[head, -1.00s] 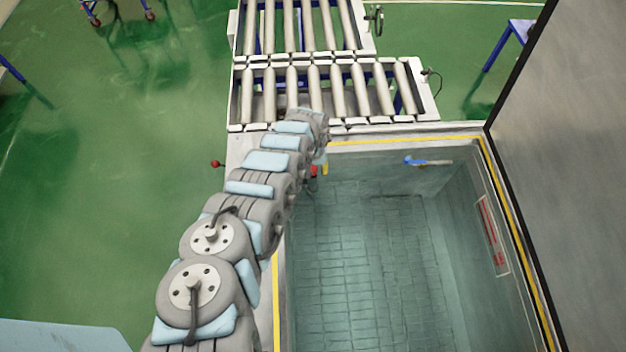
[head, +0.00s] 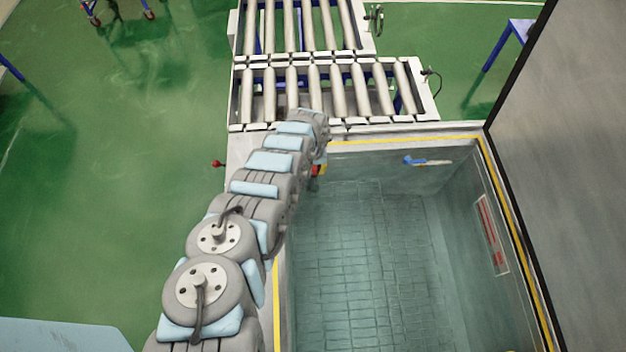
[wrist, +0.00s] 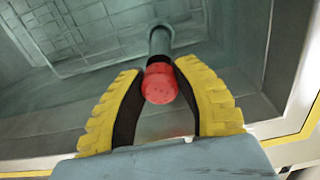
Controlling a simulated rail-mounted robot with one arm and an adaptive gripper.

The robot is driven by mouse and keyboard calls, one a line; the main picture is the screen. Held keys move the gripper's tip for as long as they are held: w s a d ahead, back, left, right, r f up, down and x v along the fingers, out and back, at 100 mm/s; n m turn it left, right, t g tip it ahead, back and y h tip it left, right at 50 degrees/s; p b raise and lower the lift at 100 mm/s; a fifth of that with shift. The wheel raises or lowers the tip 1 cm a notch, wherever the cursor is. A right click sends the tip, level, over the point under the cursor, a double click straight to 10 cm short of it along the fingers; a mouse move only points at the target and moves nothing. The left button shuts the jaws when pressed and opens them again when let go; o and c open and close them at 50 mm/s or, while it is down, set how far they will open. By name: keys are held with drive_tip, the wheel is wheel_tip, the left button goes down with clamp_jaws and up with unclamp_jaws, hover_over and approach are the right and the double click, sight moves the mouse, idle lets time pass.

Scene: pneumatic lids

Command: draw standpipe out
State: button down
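The standpipe (wrist: 160,41) is a dark grey-green upright pipe with a rounded red top (wrist: 159,84), in the wrist view. Its lower end reaches towards the tank floor. My gripper (wrist: 159,68) has two yellow ribbed fingers with black inner faces, one on each side of the red top. The fingers are close to it; I cannot tell whether both press on it. In the head view the red top (head: 314,171) shows by the yellow fingers (head: 323,168) at the tank's left edge. My arm hides most of the pipe there.
The open tank (head: 455,134) has a yellow-lined rim and tiled floor. A blue-handled fitting (head: 413,160) is on its far wall. A roller conveyor (head: 340,92) stands beyond it. A large grey panel (head: 575,150) rises at right. A red knob (head: 217,163) is left of my arm.

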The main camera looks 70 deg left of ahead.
drive_tip(key=shift+r+p, duration=2.5)
drive_tip(key=shift+p, duration=0.15)
drive_tip(key=shift+r+p, duration=1.35)
drive_tip(key=shift+r, duration=0.05)
drive_tip(key=shift+w+b, duration=0.1)
drive_tip(key=shift+b, duration=0.2)
drive_tip(key=shift+a+r, duration=0.1)
drive_tip(key=shift+r, duration=0.45)
drive_tip(key=shift+r+b, duration=0.35)
drive_tip(key=shift+r, duration=0.15)
